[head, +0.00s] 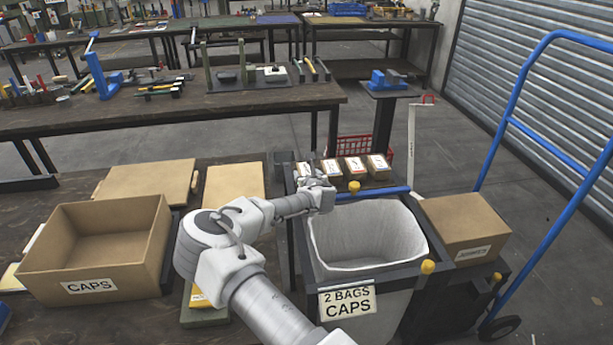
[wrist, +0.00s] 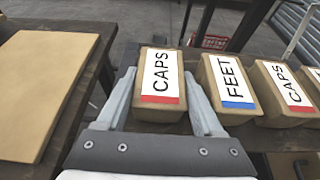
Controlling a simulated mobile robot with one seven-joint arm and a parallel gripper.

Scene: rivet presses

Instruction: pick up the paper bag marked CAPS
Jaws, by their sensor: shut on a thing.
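A tan paper bag marked CAPS (wrist: 160,82), with a red stripe, stands leftmost in a row in the wrist view. My gripper (wrist: 161,100) has a finger on each side of this bag and is shut on it. In the head view my gripper (head: 317,182) is at the left end of the row, partly hiding the bags there. Beside the held bag stands a bag marked FEET (wrist: 229,88) with a blue stripe. Right of that is another bag marked CAPS (wrist: 284,92) with a red stripe. A further bag is cut off at the right edge.
A lined bin labelled 2 BAGS CAPS (head: 368,240) stands in front of the row. An open cardboard box labelled CAPS (head: 115,265) is on the left table. A closed carton (head: 462,225) sits right of the bin, near a blue trolley handle (head: 508,120).

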